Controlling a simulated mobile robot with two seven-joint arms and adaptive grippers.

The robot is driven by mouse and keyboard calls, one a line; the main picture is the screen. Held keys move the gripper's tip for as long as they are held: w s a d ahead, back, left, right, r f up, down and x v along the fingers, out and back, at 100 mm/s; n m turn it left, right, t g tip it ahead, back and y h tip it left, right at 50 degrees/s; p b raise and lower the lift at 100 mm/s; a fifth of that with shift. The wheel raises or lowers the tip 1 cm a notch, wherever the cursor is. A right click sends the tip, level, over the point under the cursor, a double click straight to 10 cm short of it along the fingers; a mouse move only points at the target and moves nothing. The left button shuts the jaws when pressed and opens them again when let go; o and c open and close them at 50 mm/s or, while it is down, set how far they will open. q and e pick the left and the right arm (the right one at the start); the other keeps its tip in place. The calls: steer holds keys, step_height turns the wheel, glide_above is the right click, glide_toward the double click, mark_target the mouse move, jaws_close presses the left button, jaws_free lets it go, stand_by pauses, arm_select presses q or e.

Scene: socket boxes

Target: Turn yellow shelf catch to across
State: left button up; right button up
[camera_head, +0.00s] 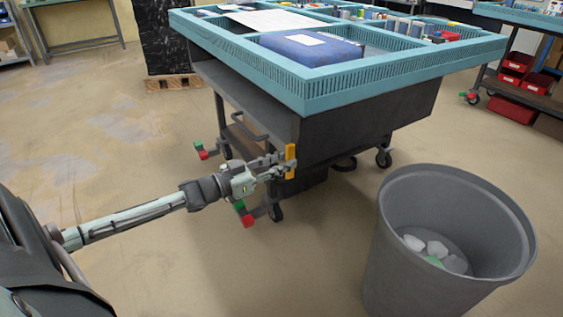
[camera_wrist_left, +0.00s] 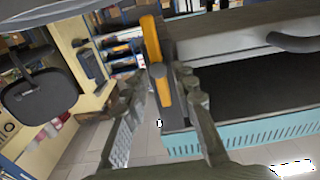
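The yellow shelf catch (camera_head: 290,161) stands upright at the near corner of the cart's dark lower part, in the head view. My left gripper (camera_head: 281,166) is right at it, reaching in from the left. In the left wrist view the catch (camera_wrist_left: 162,68) is a long yellow bar running up and down the picture. The fingers of my left gripper (camera_wrist_left: 158,92) are spread, one on each side of the bar's lower end. The right finger is very close to the bar; I cannot tell whether it touches. My right gripper is not in view.
The cart's teal tray top (camera_head: 305,92) overhangs above the catch and holds a blue package (camera_head: 311,47). A grey bin (camera_head: 420,260) stands on the floor at the right. A caster with red and green parts (camera_head: 248,220) is just below my gripper. Floor at the left is clear.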

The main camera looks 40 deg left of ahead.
arm_select(q)
jaws_close()
steer(key=shift+m, duration=0.4)
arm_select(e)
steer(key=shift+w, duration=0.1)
arm_select(q)
steer(key=shift+s+d+f+m+p, duration=0.1)
steer(key=shift+d+f+m+p, duration=0.1)
steer(key=shift+m, duration=2.7)
steer(key=shift+s+d+f+m+p, duration=0.1)
steer(key=shift+d+f+m+p, duration=0.1)
steer(key=shift+m, duration=2.7)
steer(key=shift+s+d+f+m+p, duration=0.1)
steer(key=shift+f+m+p, duration=0.1)
steer(key=shift+m, duration=2.7)
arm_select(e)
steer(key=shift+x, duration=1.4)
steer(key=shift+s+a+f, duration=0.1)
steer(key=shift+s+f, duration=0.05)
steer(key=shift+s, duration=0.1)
